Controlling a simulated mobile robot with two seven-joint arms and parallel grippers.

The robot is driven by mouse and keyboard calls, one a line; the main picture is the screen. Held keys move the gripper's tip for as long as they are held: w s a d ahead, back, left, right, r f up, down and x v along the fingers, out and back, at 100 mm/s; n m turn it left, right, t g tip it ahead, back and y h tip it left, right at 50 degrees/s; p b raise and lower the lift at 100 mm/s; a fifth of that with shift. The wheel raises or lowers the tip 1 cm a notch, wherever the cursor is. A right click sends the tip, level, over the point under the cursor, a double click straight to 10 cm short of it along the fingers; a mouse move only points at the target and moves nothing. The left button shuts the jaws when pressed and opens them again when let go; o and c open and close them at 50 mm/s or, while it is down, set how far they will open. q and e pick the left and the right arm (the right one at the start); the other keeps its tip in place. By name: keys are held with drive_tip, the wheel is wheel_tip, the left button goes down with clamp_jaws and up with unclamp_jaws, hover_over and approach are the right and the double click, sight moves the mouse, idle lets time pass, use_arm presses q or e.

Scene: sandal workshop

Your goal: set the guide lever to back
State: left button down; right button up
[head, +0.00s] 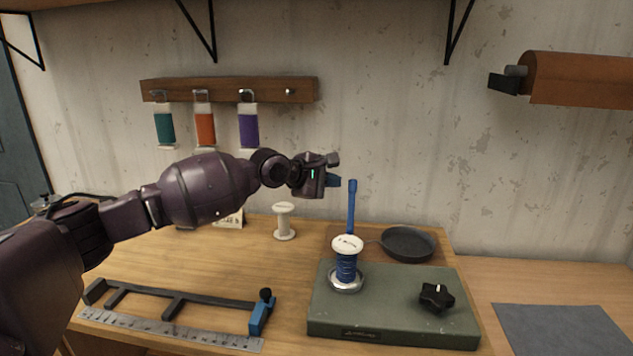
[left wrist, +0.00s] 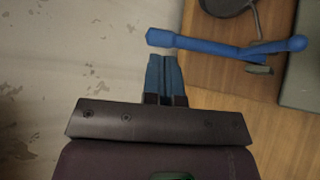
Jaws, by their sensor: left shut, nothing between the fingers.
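The guide lever appears to be the blue rod (head: 352,208) standing nearly upright behind the spool on the green machine base (head: 390,323). In the left wrist view the blue lever (left wrist: 205,43) crosses the upper part of the picture, with one knobbed end over the bench. My left gripper (head: 334,181) is shut and empty, just left of the lever's upper end. In the left wrist view its blue fingertips (left wrist: 163,58) are together, close to one end of the lever and seemingly apart from it. My right gripper is not in view.
A blue-wound spool (head: 346,268) and a black knob (head: 436,298) are on the machine base. A dark round dish (head: 408,243) lies behind it. A white spool (head: 284,220) stands left. A ruler (head: 170,332) with a black-framed fence lies in front. A grey mat (head: 563,333) lies right.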

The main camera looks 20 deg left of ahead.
sight(350, 185)
use_arm(q)
drive_tip(key=x, duration=0.3)
drive_tip(key=shift+w+d+b, duration=0.1)
drive_tip(key=shift+w+b, duration=0.05)
drive_tip(key=shift+b, duration=0.2)
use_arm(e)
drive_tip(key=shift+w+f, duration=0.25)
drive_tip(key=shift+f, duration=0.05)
use_arm(q)
drive_tip(key=w+p, duration=0.1)
drive_tip(key=p, duration=0.3)
drive_tip(key=f+g+p, duration=0.1)
drive_tip(key=p, duration=0.4)
drive_tip(key=shift+w+a+f+n+p, duration=0.15)
drive_tip(key=shift+w+a+n+p, duration=0.15)
drive_tip(key=shift+w+n, duration=0.1)
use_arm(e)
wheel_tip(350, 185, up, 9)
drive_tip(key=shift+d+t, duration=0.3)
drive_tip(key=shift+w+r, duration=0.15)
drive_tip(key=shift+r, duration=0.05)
